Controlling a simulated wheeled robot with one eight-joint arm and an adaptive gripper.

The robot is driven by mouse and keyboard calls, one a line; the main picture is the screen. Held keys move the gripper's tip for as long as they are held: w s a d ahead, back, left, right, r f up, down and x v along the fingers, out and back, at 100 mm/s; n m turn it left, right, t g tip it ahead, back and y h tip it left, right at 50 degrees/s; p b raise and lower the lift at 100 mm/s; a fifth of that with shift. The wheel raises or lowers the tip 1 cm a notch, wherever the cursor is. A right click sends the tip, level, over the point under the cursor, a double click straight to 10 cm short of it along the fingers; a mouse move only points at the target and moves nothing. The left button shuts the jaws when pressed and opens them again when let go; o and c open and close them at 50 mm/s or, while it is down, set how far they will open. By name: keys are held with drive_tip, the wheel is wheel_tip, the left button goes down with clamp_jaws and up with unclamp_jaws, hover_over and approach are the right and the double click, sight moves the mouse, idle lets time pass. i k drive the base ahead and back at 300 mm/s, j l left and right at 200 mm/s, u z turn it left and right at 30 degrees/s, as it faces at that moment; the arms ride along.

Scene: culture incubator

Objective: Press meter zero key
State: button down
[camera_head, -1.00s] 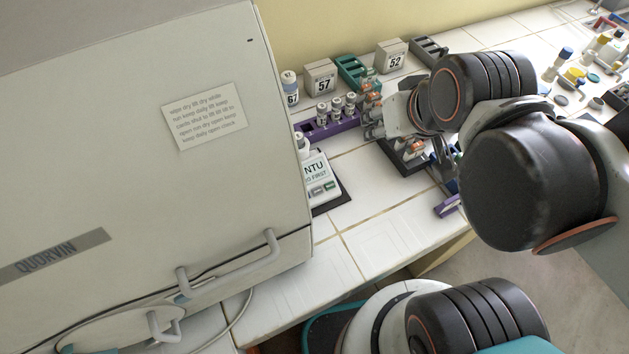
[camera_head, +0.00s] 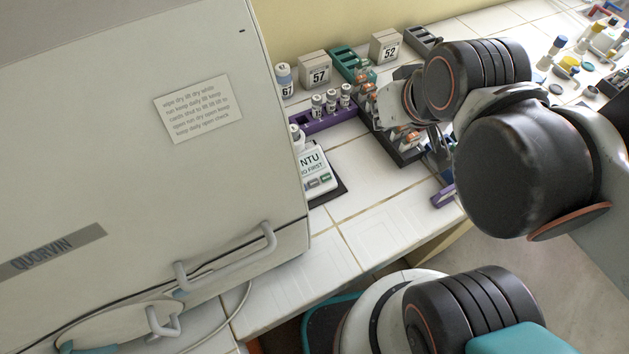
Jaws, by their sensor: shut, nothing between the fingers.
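The meter (camera_head: 314,163), a white unit marked "NTU" on a dark base, lies on the tiled bench just right of the incubator. The incubator's edge hides its left part. A few small grey and green keys (camera_head: 318,183) show near its front edge; I cannot read which is the zero key. My gripper (camera_head: 440,150) is to the right of the meter, apart from it, over the dark rack area. It is shut and empty, and my arm partly hides it.
The large incubator (camera_head: 120,130) with protruding handles (camera_head: 232,258) fills the left. Behind the meter stand a purple vial rack (camera_head: 330,121), a dark rack (camera_head: 408,158) and blocks numbered 57 (camera_head: 314,68) and 52 (camera_head: 386,46). Bare tiles (camera_head: 370,185) lie right of the meter.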

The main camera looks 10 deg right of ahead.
sight(316, 182)
drive_tip(key=k+l+z, duration=0.25)
drive_tip(key=k+l, duration=0.2)
drive_tip(key=k, duration=0.25)
drive_tip(key=k+l+z, duration=0.25)
drive_tip(key=k+l, duration=0.3)
drive_tip(key=k, duration=0.15)
drive_tip(key=z, duration=0.2)
drive_tip(key=u, duration=0.2)
